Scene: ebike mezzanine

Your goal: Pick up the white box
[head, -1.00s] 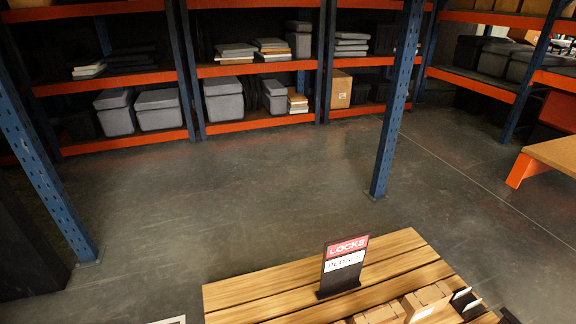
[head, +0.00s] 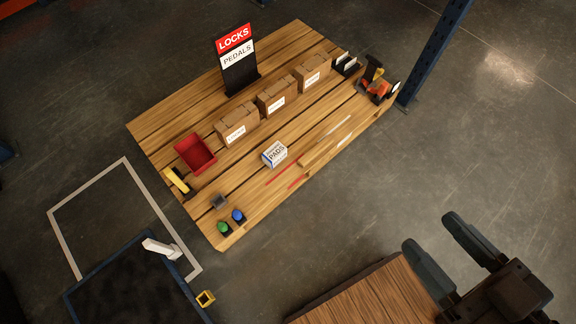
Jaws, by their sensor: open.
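A small white box (head: 274,154) with blue parts and dark lettering that seems to read "PADS" sits on the wooden slatted table (head: 165,128), near the middle of its front half. My gripper (head: 432,233) is at the lower right of the head view, with its two dark fingers spread apart and nothing between them. It is well to the right of and below the white box in the picture, clear of the table.
Several cardboard boxes (head: 277,97) stand in a row behind the white box. A red bin (head: 195,153) is to its left. Red rods (head: 283,173) lie close in front. A black sign (head: 238,70) stands at the back. A blue post (head: 432,52) rises beyond the table's right end.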

